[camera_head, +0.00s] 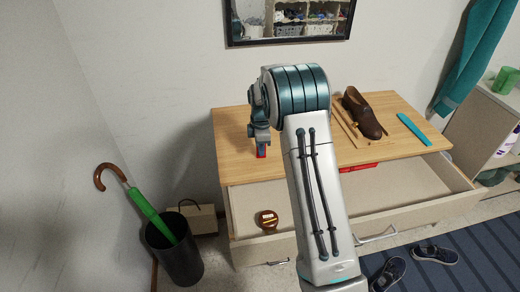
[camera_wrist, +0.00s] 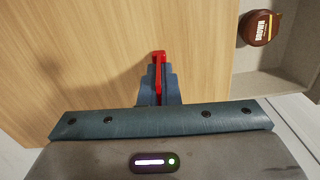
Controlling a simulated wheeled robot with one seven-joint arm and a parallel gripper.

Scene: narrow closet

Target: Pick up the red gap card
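The red gap card (camera_wrist: 158,68) is a thin red piece seen edge-on between my fingertips in the wrist view. In the head view, only a small red patch of it (camera_head: 261,152) shows below my gripper, at the left part of the wooden dresser top (camera_head: 235,128). My gripper (camera_wrist: 159,88) points down over the dresser top, and its blue-grey fingers are close together on both sides of the card. The fingers look shut on it. I cannot tell whether the card touches the wood or hangs just above it.
The open drawer (camera_head: 415,182) holds a round brown tin (camera_head: 267,220) and a red item (camera_head: 358,168). A brown shoe (camera_head: 361,113) and a teal shoehorn (camera_head: 413,129) lie on the dresser top at right. A mirror (camera_head: 289,22) hangs behind. A black umbrella bin (camera_head: 175,254) stands at left.

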